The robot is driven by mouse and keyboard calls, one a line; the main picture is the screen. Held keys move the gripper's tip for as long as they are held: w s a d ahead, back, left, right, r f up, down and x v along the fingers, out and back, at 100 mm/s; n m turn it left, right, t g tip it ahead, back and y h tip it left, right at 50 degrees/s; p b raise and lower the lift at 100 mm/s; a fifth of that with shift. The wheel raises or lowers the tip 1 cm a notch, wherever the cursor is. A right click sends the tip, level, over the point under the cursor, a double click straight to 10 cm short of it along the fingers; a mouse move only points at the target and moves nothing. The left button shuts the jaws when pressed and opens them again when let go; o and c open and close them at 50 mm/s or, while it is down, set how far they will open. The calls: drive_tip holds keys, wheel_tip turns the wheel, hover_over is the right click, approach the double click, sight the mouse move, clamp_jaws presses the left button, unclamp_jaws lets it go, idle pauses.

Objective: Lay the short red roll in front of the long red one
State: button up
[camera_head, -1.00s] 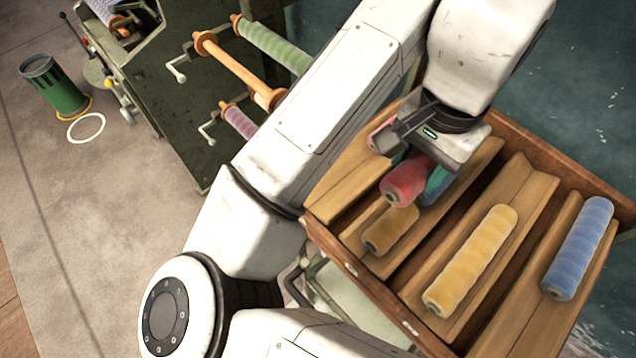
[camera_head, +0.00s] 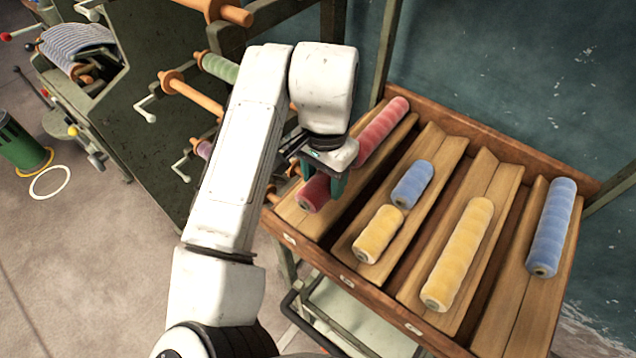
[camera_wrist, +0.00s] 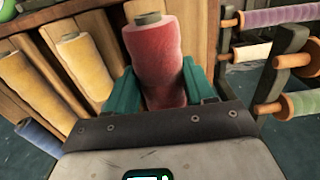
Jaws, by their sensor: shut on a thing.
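The short red roll (camera_head: 313,194) is between the green fingers of my gripper (camera_head: 322,180), over the near end of the leftmost wooden trough. My gripper is shut on it. The roll also fills the middle of the wrist view (camera_wrist: 153,50), its end core facing away from the gripper. The long red roll (camera_head: 382,130) lies in the far part of the same trough, roughly in line with the short one. My gripper hides the space between them, so I cannot tell whether they touch. I cannot tell whether the short roll rests on the wood.
The adjacent trough holds a short yellow roll (camera_head: 378,234) and a short blue roll (camera_head: 412,184). Farther right lie a long yellow roll (camera_head: 458,254) and a long blue roll (camera_head: 552,228). A green machine with spindles (camera_head: 190,95) stands left of the rack.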

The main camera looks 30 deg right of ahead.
sight(318, 186)
drive_tip(key=shift+w+f, duration=0.85)
drive_tip(key=shift+f, duration=0.15)
wheel_tip(318, 186, down, 3)
drive_tip(key=shift+w+r+p, duration=0.1)
drive_tip(key=shift+w+p, duration=0.05)
drive_tip(key=shift+p, duration=0.5)
drive_tip(key=shift+f, duration=0.3)
drive_tip(key=shift+f, duration=0.15)
drive_tip(key=shift+f, duration=0.35)
drive_tip(key=o, duration=1.1)
drive_tip(key=shift+r, duration=0.1)
wheel_tip(318, 186, up, 13)
drive_tip(key=shift+f+b, duration=0.1)
drive_tip(key=shift+b, duration=0.85)
